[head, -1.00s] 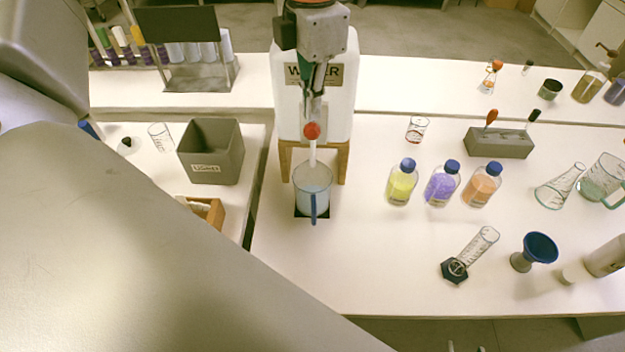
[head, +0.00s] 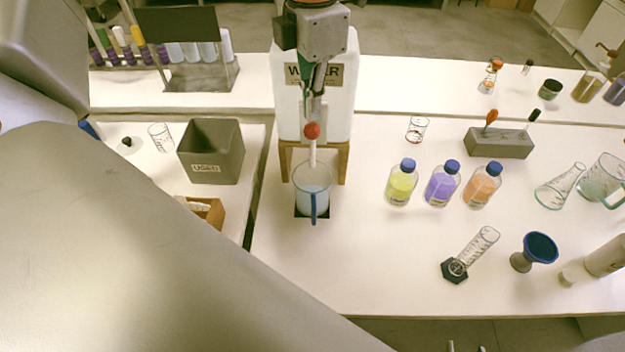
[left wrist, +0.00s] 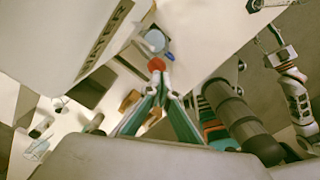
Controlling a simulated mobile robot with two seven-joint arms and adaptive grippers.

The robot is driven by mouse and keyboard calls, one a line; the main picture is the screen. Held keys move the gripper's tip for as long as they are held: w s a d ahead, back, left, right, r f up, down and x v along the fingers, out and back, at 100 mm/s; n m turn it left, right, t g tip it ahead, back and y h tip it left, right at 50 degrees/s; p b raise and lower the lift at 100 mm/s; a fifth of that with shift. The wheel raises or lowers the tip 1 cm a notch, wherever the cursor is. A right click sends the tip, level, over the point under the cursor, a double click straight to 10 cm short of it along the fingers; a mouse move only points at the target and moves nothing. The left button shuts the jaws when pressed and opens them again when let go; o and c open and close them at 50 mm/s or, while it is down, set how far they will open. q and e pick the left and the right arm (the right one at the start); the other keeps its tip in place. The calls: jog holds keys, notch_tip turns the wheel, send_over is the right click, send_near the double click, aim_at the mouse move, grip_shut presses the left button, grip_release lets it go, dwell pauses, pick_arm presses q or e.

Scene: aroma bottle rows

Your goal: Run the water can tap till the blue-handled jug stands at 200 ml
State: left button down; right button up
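The white water can (head: 340,75) stands on a wooden stand at the bench's back. Its red tap knob (head: 312,130) sits above a pale spout or stream. The blue-handled jug (head: 313,185) stands upright under it on a dark pad, with pale blue liquid inside; its level marks are too small to read. My left gripper (head: 314,95) is at the tap, fingertips together just behind the knob, also seen in the left wrist view (left wrist: 161,82); whether they pinch any part is unclear. What may be my right gripper (left wrist: 280,55) shows small in the left wrist view.
Yellow (head: 401,184), purple (head: 442,184) and orange (head: 482,186) bottles stand right of the jug. A measuring cylinder (head: 477,248) and a blue funnel (head: 540,247) are in front of them. A grey bin (head: 211,150) is at left.

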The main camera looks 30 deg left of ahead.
aim_at(312, 126)
pick_arm(q)
jog(key=shift+f+b, duration=1.9)
jog(key=shift+f, duration=1.45)
dwell(0.6)
jog(key=shift+r+p, duration=1.15)
jog(key=shift+r, duration=0.25)
dwell(2.7)
